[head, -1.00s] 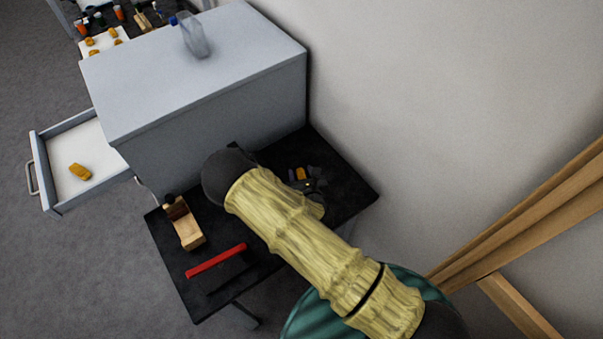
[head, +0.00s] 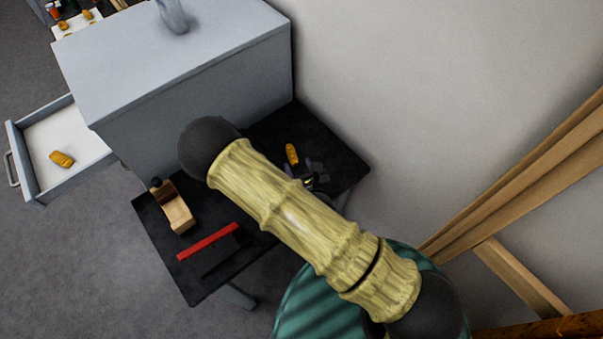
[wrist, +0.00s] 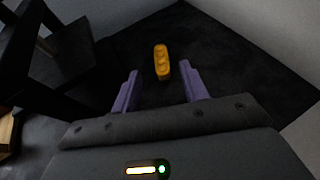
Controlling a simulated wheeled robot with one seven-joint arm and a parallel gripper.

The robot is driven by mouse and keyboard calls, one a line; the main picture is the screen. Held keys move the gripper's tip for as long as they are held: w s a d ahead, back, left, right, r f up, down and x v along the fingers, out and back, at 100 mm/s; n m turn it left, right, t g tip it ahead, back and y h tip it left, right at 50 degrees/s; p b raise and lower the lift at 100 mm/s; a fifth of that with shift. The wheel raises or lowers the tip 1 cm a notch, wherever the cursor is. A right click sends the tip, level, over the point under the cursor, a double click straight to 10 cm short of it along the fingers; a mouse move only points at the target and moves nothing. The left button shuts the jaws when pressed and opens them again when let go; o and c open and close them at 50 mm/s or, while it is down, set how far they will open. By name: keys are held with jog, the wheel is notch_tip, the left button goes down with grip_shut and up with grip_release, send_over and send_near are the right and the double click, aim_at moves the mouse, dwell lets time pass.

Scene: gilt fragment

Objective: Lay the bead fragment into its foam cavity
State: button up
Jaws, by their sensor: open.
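A gold bead fragment (head: 291,154) lies on the black table, near its back right part. In the wrist view the fragment (wrist: 162,62) is a short bar with rounded beads, lying just beyond and between my fingertips. My gripper (wrist: 158,85) has two purple fingers, open and empty. In the head view my gripper (head: 315,176) is just in front of the fragment, partly hidden by my arm. An open drawer (head: 82,160) with a white lining holds another gold piece (head: 62,159). I cannot make out an empty cavity in the lining.
The grey cabinet (head: 200,60) stands behind the black table (head: 195,275), with a clear bottle (head: 173,15) on top. A wooden plane (head: 175,208) and a red bar (head: 208,241) lie on the table's left part. A wall bounds the right, with wooden beams (head: 520,175) there.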

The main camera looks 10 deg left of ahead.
jog(key=shift+s+d+r+p, duration=0.25)
jog(key=shift+s+r+p, duration=0.15)
jog(key=shift+p, duration=0.25)
jog(key=shift+s+d+p, duration=0.3)
jog(key=shift+s+p, duration=0.15)
jog(key=shift+s, duration=0.15)
